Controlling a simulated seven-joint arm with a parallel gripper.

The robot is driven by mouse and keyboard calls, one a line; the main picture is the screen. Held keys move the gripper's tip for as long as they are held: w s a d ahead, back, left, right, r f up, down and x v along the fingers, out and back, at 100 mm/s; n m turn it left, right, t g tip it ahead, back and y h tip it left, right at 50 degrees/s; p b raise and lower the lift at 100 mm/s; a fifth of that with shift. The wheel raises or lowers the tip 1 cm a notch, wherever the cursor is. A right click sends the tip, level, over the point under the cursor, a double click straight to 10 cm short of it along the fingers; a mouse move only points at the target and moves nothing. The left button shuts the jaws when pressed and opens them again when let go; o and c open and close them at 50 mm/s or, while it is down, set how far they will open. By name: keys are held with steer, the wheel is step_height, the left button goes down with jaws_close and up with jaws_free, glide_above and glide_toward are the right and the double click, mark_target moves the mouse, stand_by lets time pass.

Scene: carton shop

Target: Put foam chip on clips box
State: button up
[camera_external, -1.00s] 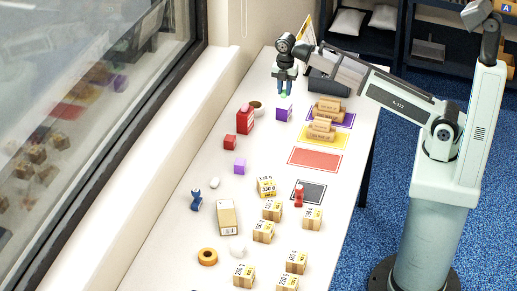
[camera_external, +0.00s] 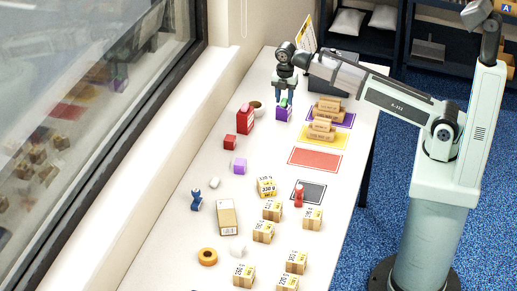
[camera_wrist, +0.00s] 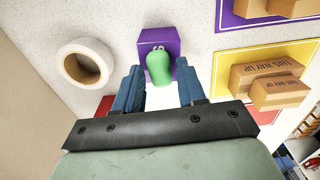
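The green foam chip (camera_wrist: 159,68) lies on the purple box (camera_wrist: 153,40), near the box's front edge in the wrist view. The box's lettering is mostly covered, with only an "S" clear, so I cannot fully read it as the clips box. In the external view the purple box (camera_external: 283,115) stands upright on the table with the green chip (camera_external: 284,102) on top. My gripper (camera_external: 284,101) is right over the box, pointing down. In the wrist view its blue fingers (camera_wrist: 158,78) stand apart on either side of the chip, with narrow gaps visible.
A tape roll (camera_wrist: 87,66) lies left of the box in the wrist view. A red carton (camera_external: 245,119) stands close by. Brown cartons (camera_external: 327,107) sit on purple and yellow mats to the right.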

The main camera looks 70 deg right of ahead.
mark_target(284, 100)
steer(key=shift+o, duration=0.8)
step_height(284, 100, up, 12)
steer(key=shift+r, duration=0.2)
stand_by(0.4)
